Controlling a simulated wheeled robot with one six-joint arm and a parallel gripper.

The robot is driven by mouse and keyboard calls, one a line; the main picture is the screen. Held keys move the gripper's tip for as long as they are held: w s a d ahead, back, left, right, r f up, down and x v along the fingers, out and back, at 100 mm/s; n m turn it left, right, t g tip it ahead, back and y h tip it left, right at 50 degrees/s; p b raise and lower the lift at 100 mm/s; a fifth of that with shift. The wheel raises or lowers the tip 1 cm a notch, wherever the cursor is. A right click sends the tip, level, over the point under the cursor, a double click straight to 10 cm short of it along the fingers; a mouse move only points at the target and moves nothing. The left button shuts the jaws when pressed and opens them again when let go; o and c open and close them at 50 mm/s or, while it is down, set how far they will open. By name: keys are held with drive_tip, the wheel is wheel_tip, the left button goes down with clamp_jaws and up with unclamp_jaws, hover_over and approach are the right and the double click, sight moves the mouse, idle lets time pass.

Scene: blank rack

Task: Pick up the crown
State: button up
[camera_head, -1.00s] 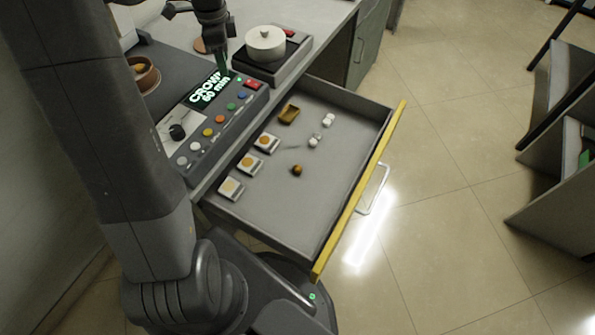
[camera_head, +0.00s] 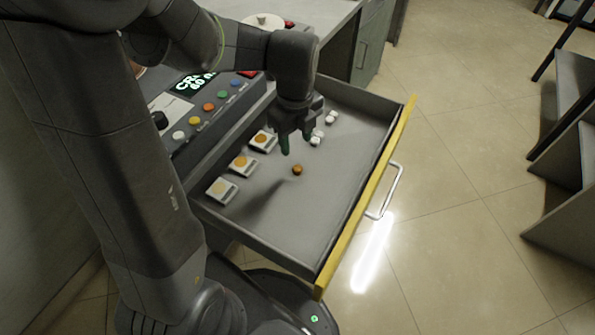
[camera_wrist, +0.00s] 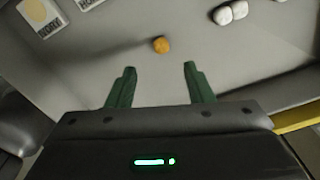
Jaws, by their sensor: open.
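A small orange-gold round piece (camera_head: 297,170), which looks like the crown, lies on the floor of the open grey drawer (camera_head: 300,215). In the wrist view the crown (camera_wrist: 161,45) lies beyond the fingertips, roughly centred between them. My gripper (camera_head: 292,145) hangs over the drawer, above and just behind the crown in the head view. In the wrist view its two green fingers (camera_wrist: 158,68) are apart with nothing between them.
White tooth-like pieces (camera_head: 317,140) lie to the right of my gripper; they also show in the wrist view (camera_wrist: 230,12). Labelled square cards with orange discs (camera_head: 243,165) line the drawer's left side. The yellow drawer front (camera_head: 366,195) has a handle. A button panel (camera_head: 205,110) stands left.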

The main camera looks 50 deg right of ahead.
sight(298, 167)
drive_tip(key=f+b, duration=0.2)
drive_tip(key=f, duration=0.7)
drive_tip(key=shift+s+f, duration=0.1)
drive_tip(key=shift+s, duration=0.1)
drive_tip(key=shift+c, duration=0.2)
clamp_jaws()
